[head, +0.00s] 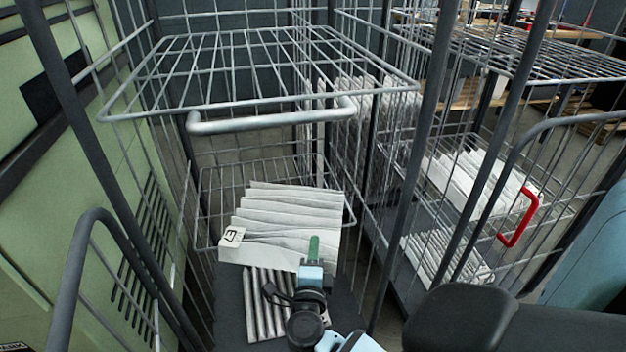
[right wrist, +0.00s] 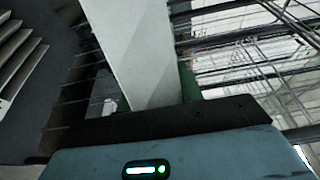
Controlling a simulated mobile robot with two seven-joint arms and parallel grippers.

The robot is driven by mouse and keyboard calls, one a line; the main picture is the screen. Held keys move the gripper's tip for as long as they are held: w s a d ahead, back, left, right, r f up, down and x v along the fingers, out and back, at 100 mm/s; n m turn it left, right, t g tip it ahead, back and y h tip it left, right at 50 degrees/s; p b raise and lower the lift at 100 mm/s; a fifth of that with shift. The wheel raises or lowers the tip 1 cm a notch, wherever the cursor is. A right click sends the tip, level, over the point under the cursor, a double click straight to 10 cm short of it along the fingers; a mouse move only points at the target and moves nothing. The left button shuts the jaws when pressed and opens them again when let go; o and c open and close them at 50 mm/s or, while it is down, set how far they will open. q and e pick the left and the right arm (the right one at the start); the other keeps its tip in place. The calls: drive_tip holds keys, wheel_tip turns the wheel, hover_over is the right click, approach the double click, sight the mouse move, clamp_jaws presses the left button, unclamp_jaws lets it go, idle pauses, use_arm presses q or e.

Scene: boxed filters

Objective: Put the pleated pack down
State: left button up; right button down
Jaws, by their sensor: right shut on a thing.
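A white-grey pleated pack (head: 285,215) with a small black-marked label at its left corner is inside the wire cage trolley, below its wire shelf. My right gripper (head: 314,250) is shut on the pack's near right edge. In the right wrist view the pack shows as a pale flat panel (right wrist: 143,55) between the green fingers of the gripper (right wrist: 155,98). The pack is tilted, and its underside is hidden. Another pleated pack (head: 262,303) lies below and nearer, on the trolley's dark base (head: 229,300). I cannot tell whether the held pack touches anything. My left gripper is not in view.
A wire shelf (head: 255,70) with a thick front bar (head: 265,120) hangs above the held pack. Wire side walls and dark posts close in on both sides. A neighbouring trolley at right holds more pleated packs (head: 470,175) and has a red handle (head: 520,218).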

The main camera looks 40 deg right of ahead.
drive_tip(key=shift+f, duration=0.1)
drive_tip(key=c, duration=0.9)
unclamp_jaws()
drive_tip(key=shift+s+a+r, duration=0.1)
drive_tip(key=shift+a+r, duration=0.05)
drive_tip(key=shift+r, duration=0.05)
drive_tip(key=p+v, duration=0.1)
drive_tip(key=v, duration=1)
drive_tip(key=shift+s+a, duration=0.2)
drive_tip(key=shift+a, duration=0.1)
